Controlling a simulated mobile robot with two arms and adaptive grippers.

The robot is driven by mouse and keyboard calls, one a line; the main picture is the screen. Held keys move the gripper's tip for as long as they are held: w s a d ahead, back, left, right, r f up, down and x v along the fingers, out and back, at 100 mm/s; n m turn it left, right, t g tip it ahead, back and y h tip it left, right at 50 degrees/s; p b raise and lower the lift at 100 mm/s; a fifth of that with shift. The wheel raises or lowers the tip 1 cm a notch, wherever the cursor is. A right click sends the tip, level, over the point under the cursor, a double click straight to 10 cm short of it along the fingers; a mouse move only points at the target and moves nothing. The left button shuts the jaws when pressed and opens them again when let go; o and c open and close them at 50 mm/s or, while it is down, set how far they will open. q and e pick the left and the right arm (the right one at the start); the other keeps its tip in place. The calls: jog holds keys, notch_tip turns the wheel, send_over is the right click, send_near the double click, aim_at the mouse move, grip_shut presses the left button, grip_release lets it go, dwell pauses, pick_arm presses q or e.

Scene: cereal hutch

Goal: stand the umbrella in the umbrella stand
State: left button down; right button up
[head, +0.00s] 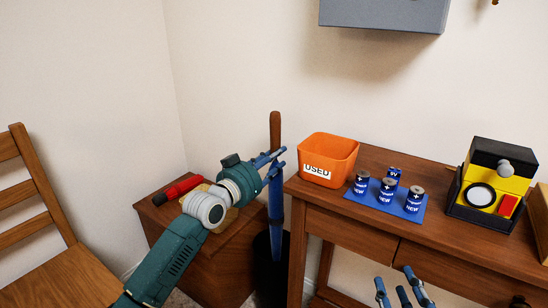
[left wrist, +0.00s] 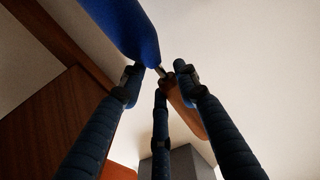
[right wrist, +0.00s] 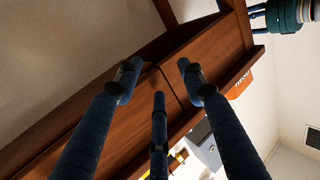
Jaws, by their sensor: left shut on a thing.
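The umbrella is upright, with a brown handle (head: 275,130) above and a blue folded canopy (head: 276,215) below. My left gripper (head: 273,160) is shut on it just below the handle. In the left wrist view the blue canopy (left wrist: 128,28) and brown handle (left wrist: 186,106) pass by the fingertips. The dark umbrella stand (head: 268,280) is on the floor between the cabinet and the table. The umbrella's lower end overlaps its opening in the head view; I cannot tell whether it rests on the bottom. My right gripper (head: 405,285) is open and empty before the table.
A wooden table (head: 450,240) holds an orange bin (head: 328,150), a blue mat (head: 413,213) with several batteries, and a yellow and black device (head: 490,190). A low cabinet (head: 200,265) with a red flashlight (head: 178,188) is left of the stand. A chair (head: 45,270) stands further left.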

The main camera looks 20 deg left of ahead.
aim_at(275, 177)
pick_arm(q)
jog(key=shift+f+b, duration=0.3)
jog(key=shift+f, duration=0.4)
pick_arm(e)
jog(key=shift+a+r+t+y, duration=0.2)
jog(key=shift+r+t, duration=0.2)
jog(key=shift+r, duration=0.45)
jog(key=shift+a+r+t+y, duration=0.15)
jog(key=shift+r+t, duration=0.25)
jog(key=shift+r, duration=0.4)
pick_arm(q)
jog(key=shift+f+b, duration=0.35)
jog(key=shift+f, duration=0.45)
jog(key=shift+f+b, duration=0.3)
jog(key=shift+f, duration=0.4)
jog(key=shift+f+b, duration=0.3)
jog(key=shift+f, duration=0.4)
pick_arm(e)
jog(key=s+a+r+t+y, duration=0.1)
jog(key=s+r+t, duration=0.2)
jog(key=r, duration=0.7)
jog(key=shift+s+t+y, duration=0.25)
jog(key=shift+t+y, duration=0.1)
jog(key=shift+t, duration=0.75)
jog(key=shift+a, duration=0.1)
